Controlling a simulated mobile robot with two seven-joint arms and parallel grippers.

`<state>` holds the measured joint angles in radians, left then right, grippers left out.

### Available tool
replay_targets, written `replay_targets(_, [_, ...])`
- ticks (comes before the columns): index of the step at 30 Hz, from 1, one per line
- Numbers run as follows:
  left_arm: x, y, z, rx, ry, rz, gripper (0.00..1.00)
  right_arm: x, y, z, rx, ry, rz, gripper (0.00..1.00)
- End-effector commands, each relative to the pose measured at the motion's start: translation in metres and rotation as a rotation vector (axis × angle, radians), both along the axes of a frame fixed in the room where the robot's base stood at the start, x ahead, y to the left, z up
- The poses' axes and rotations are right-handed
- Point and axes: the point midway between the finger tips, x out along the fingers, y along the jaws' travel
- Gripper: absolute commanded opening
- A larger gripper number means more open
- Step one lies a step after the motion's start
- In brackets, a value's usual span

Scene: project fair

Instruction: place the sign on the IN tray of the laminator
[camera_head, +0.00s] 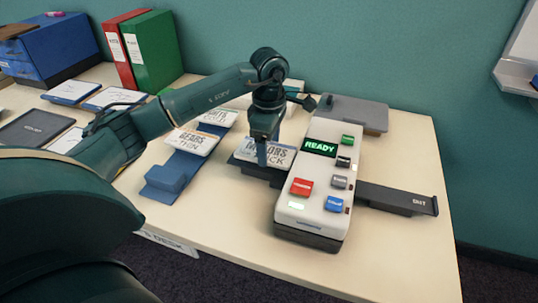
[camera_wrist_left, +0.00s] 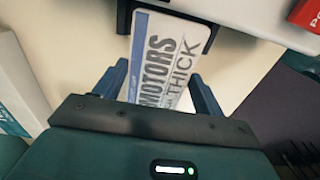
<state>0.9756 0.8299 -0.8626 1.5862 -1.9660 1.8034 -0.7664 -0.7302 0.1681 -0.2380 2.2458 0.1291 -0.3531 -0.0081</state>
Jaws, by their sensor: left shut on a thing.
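The sign (camera_head: 283,156), a white plate with MOTORS and THICK lettering, is at the left side of the laminator (camera_head: 312,200). My left gripper (camera_head: 262,160) is shut on its near-left part. In the left wrist view the sign (camera_wrist_left: 165,58) runs out from between the blue fingers, with its far end between the dark edges of the IN tray (camera_wrist_left: 207,40). In the head view the dark tray (camera_head: 240,162) shows beneath and beside the sign. I cannot tell whether the sign touches it. The laminator display reads READY. My right gripper is not in view.
A blue rack (camera_head: 165,180) with a GEARS THIN sign (camera_head: 192,141) and another sign (camera_head: 218,117) stands left of the tray. A dark tray (camera_head: 395,199) extends right of the laminator. A grey device (camera_head: 355,112) lies behind. The front tabletop is clear.

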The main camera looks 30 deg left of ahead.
Motion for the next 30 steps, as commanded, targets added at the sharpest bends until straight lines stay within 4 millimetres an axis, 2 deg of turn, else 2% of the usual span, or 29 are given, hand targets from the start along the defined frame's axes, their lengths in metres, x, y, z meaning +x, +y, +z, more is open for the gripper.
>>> replay_targets(7, [-0.001, 0.0, -0.033, 0.001, 0.002, 0.0, 0.47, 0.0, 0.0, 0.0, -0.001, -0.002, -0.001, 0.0])
replay_targets(19, [0.0, 0.0, -0.04, 0.0, 0.0, 0.0, 0.47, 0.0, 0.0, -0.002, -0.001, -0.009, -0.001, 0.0])
replay_targets(20, [0.0, 0.0, -0.038, 0.0, 0.0, 0.0, 0.73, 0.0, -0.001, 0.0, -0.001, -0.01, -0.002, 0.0])
replay_targets(27, [0.0, 0.0, -0.038, 0.001, 0.0, 0.0, 0.92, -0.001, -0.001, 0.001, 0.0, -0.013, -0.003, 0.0])
replay_targets(30, [0.0, 0.0, -0.038, 0.0, 0.0, 0.0, 0.92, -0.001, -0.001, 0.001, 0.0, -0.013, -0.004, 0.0])
